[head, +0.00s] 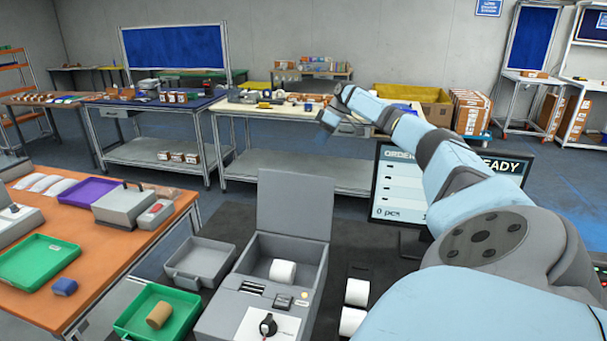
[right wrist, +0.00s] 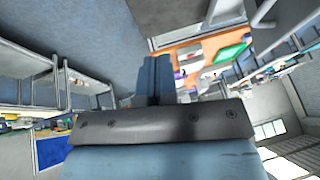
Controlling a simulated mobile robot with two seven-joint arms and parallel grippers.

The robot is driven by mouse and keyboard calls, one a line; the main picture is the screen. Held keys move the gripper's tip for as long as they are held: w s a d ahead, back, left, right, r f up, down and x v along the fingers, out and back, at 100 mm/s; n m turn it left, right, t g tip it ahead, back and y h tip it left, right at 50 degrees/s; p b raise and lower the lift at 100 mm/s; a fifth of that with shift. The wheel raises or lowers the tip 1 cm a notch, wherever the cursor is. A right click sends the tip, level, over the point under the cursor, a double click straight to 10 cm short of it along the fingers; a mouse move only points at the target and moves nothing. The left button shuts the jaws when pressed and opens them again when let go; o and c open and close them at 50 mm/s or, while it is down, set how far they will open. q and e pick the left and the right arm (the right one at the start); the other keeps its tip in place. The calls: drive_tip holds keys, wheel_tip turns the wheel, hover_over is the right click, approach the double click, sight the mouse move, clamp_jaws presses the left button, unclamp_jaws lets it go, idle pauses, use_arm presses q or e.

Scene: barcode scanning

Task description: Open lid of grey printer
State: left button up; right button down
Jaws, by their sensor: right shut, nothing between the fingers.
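The grey printer (head: 255,305) stands at the bottom centre of the head view. Its lid (head: 294,204) is raised, standing nearly upright at the back. A white roll (head: 282,271) lies inside the open compartment. My right gripper (head: 324,124) is well above and behind the printer, apart from the lid, at the end of my outstretched right arm. Its fingers are shut with nothing between them, and they also show in the right wrist view (right wrist: 154,68). My left gripper is not in the head view.
A grey bin (head: 200,262) and a green tray (head: 128,322) with a brown roll are left of the printer. White rolls (head: 356,292) stand to its right. A monitor (head: 390,205) is behind my right arm. An orange table (head: 100,250) is at left.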

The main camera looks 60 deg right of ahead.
drive_tip(key=s+a+f+n+g+y+p, duration=0.1)
drive_tip(key=a+f+y+p, duration=0.2)
drive_tip(key=a, duration=1)
wheel_tip(320, 180, down, 3)
drive_tip(key=shift+a+r+y, duration=0.2)
drive_tip(key=shift+a+y, duration=0.05)
drive_tip(key=shift+y, duration=0.05)
drive_tip(key=shift+s, duration=0.1)
